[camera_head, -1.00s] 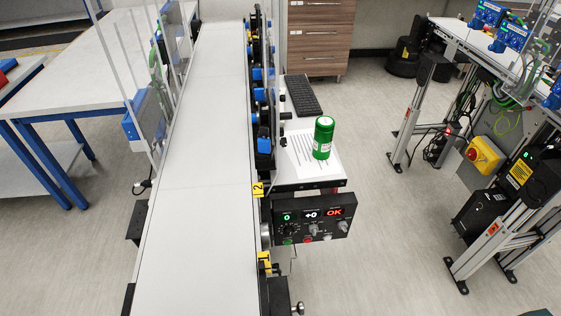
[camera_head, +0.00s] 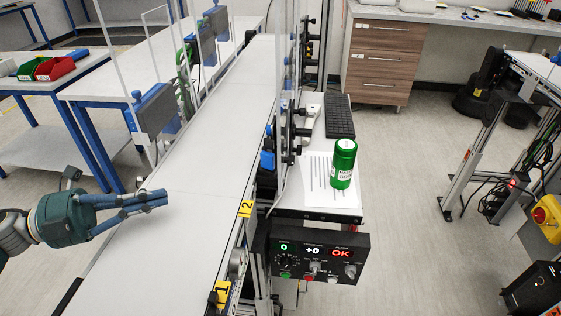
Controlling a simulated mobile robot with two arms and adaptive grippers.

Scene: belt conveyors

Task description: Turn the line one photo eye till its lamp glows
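My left gripper (camera_head: 166,198) reaches in from the left over the near part of the white conveyor belt (camera_head: 190,225). Its two fingers run together at the tips with nothing between them. A yellow tag marked 1 (camera_head: 221,293) and a yellow tag marked 2 (camera_head: 246,208) sit on the belt's right rail, away from the gripper. A rounded grey part (camera_head: 238,262) sits on the rail between the tags. I cannot tell for sure which part is the photo eye, and I make out no glowing lamp on one. My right gripper is out of view.
A black control panel (camera_head: 318,257) at the belt's right shows a green 0, a white +0 and a red OK. Behind it, a shelf holds a green canister (camera_head: 343,164), paper and a keyboard (camera_head: 339,115). Clear upright panels (camera_head: 120,65) flank the belt farther back.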

